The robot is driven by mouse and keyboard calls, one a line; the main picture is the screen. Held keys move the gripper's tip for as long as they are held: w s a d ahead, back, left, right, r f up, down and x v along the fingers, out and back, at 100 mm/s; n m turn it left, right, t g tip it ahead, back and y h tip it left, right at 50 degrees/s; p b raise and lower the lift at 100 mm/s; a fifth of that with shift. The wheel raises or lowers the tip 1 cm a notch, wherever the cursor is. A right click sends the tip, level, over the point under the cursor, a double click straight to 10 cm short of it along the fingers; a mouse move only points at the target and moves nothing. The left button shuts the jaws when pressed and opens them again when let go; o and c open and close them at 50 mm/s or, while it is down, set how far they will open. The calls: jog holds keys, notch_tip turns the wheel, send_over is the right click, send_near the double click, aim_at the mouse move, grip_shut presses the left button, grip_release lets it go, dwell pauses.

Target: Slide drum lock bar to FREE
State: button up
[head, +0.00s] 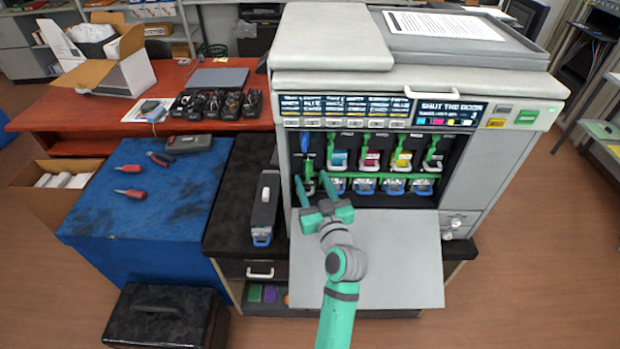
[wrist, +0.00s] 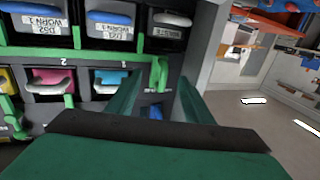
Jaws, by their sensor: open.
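The printer (head: 420,75) stands with its front door folded down. Its green lock bar (head: 390,176) runs across the bay between the coloured cartridges and the drum units below; it also shows in the wrist view (wrist: 35,52). A green upright tab (wrist: 160,75) sits at the bar's end, by the waste slot; in the head view it seems to be at the bay's left (head: 309,167). My gripper (head: 312,182) is open and empty at the bay's lower left. In the wrist view its fingers (wrist: 158,95) spread either side of the tab; contact cannot be told. I cannot read a FREE mark.
The open door (head: 380,260) lies below my gripper. A grey and black unit (head: 265,205) sits on the black stand to the left. A blue-topped table (head: 150,200) holds screwdrivers and pliers. The bay's side wall (wrist: 205,45) is close beside one finger.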

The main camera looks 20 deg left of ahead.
jog(key=shift+v, duration=2.05)
